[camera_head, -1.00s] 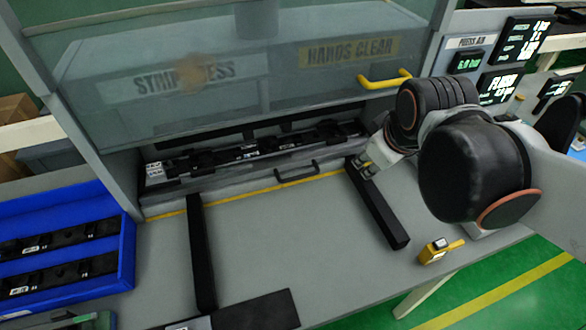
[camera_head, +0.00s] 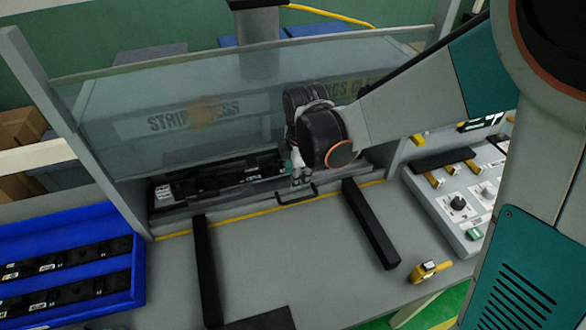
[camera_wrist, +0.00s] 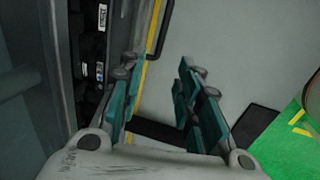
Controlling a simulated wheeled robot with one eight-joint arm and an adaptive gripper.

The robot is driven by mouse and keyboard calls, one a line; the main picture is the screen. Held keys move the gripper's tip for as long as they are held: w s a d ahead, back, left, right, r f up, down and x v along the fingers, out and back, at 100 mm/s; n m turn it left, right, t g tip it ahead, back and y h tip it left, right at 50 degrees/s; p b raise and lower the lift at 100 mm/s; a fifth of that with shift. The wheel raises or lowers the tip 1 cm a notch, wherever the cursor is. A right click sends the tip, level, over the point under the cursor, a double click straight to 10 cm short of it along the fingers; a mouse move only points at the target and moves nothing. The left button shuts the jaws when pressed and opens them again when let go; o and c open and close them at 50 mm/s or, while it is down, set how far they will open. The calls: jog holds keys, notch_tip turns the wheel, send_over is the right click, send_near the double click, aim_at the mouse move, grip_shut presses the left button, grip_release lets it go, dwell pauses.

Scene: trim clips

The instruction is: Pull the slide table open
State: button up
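The slide table (camera_head: 235,209) is a grey tray under the press, with a black fixture (camera_head: 220,180) on it. Its dark bar handle (camera_head: 313,194) sticks out at the front, near the yellow line; the handle also shows in the wrist view (camera_wrist: 157,30). My gripper (camera_head: 301,184) is just above and behind the handle in the head view, partly covering it. In the wrist view my gripper's (camera_wrist: 160,85) two green-padded fingers are spread apart with nothing between them. The handle lies beyond the fingertips, apart from them in that view.
Two black rails (camera_head: 206,270) and (camera_head: 370,224) lie on the bench in front. A clear guard panel (camera_head: 205,100) slopes above the press. A blue bin (camera_head: 139,270) stands left, a yellow tool (camera_head: 428,271) right, near a control panel (camera_head: 440,205). Bench between the rails is clear.

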aim_at(293, 200)
jog(key=f+b, duration=0.3)
jog(key=f, duration=0.1)
jog(key=w+f+b, duration=0.1)
jog(key=f+b, duration=0.2)
jog(key=f, duration=0.2)
jog(key=w+f+b, duration=0.1)
jog(key=f+b, duration=0.2)
jog(key=f, duration=0.1)
jog(key=shift+w+a+f, duration=0.1)
jog(key=shift+a+f, duration=0.1)
jog(key=shift+a, duration=0.2)
grip_shut()
